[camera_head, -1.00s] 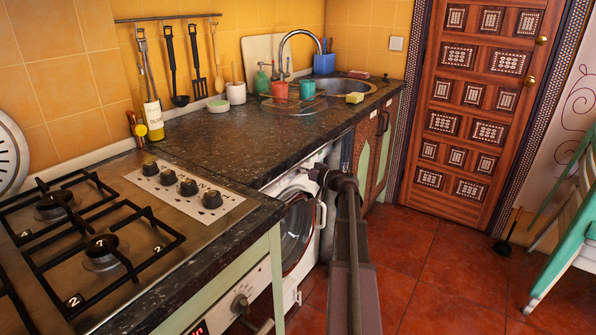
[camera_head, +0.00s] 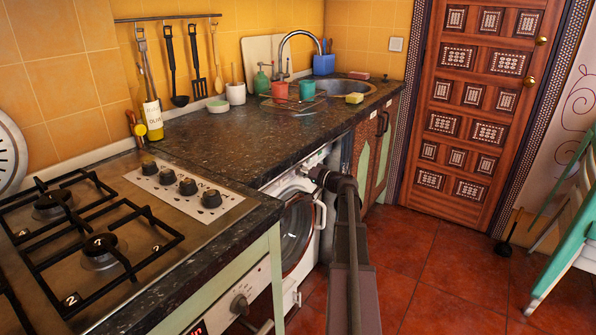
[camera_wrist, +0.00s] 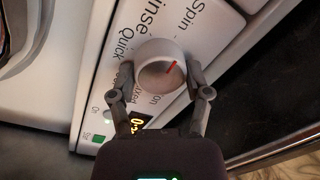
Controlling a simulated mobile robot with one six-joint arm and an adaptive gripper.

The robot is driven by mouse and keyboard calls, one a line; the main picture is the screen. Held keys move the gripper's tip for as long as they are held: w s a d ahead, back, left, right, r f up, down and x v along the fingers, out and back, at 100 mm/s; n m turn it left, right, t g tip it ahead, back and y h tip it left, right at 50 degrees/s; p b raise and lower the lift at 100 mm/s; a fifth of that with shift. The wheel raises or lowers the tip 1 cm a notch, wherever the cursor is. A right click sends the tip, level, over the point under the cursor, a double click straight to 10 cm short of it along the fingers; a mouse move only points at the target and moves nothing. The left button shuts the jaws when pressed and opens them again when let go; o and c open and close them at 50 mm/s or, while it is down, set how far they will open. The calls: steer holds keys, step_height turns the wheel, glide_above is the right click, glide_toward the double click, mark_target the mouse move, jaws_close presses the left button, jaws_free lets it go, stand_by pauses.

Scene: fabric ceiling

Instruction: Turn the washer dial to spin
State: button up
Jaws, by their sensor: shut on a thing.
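The washer (camera_head: 304,222) is a white front-loader under the dark counter. Its dial (camera_wrist: 158,62) is a round white knob with a red mark in the wrist view. The mark slants toward the upper right of that picture. The printed label Spin (camera_wrist: 201,17) is above and right of the dial; Rinse and Quick are up and to its left. My gripper (camera_wrist: 161,78) has one finger on each side of the dial and is shut on it. In the head view my arm covers the dial.
A lit display (camera_wrist: 137,122) and a green light (camera_wrist: 98,139) sit on the washer panel. The stone counter (camera_head: 240,140) overhangs the washer. A hob (camera_head: 105,240) is at left, cabinet doors (camera_head: 375,155) are beyond my arm.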

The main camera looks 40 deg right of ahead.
steer(key=shift+w, duration=0.1)
steer(key=o, duration=1.2)
steer(key=shift+c, duration=0.2)
steer(key=shift+n, duration=0.4)
